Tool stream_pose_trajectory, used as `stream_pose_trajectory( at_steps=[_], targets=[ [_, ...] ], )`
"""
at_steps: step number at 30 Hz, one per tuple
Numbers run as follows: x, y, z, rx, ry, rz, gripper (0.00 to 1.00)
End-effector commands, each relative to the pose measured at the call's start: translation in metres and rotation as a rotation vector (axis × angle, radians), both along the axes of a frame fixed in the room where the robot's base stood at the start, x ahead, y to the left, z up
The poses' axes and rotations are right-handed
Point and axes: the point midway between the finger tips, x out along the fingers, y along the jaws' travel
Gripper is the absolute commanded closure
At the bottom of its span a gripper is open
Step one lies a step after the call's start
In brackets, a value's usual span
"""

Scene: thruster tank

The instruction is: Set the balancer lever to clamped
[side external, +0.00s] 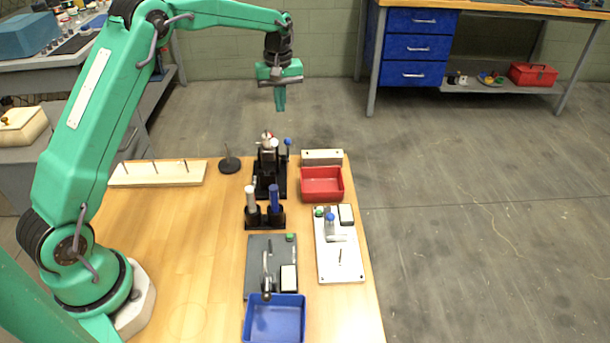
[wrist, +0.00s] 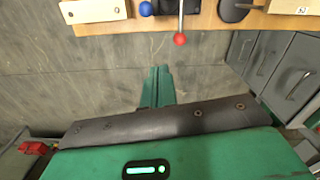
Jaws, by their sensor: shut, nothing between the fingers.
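My gripper (side external: 280,107) is shut and empty, held high beyond the table's far edge. In the wrist view its closed fingers (wrist: 158,80) lie over grey floor. A black device (side external: 270,180) stands near the far edge. It carries a lever with a red ball (wrist: 180,40) and a blue ball knob (side external: 288,142). A grey plate (side external: 257,249) nearer the front bears a metal lever with a dark knob (side external: 267,297). A white plate (side external: 345,270) bears a blue-knobbed lever (side external: 330,217). No label shows which lever is the balancer's. My gripper touches none of them.
A red tray (side external: 322,172) and a white block (side external: 322,157) stand right of the black device. A blue tray (side external: 275,300) sits at the front. A holder with white and blue handles (side external: 274,200) is mid-table.

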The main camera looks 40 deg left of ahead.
Motion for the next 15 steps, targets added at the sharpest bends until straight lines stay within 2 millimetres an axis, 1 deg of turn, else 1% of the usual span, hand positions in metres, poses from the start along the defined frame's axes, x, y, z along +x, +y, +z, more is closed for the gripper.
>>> stream_pose_trajectory(
  at_steps=[1,8,15],
  targets=[
    [-0.001,-0.001,-0.009,-0.001,0.004,0.0,1.0],
    [0.0,-0.003,-0.044,-0.001,0.003,-0.001,1.0],
    [-0.013,-0.023,-0.048,0.001,-0.002,-0.002,1.0]
  ],
)
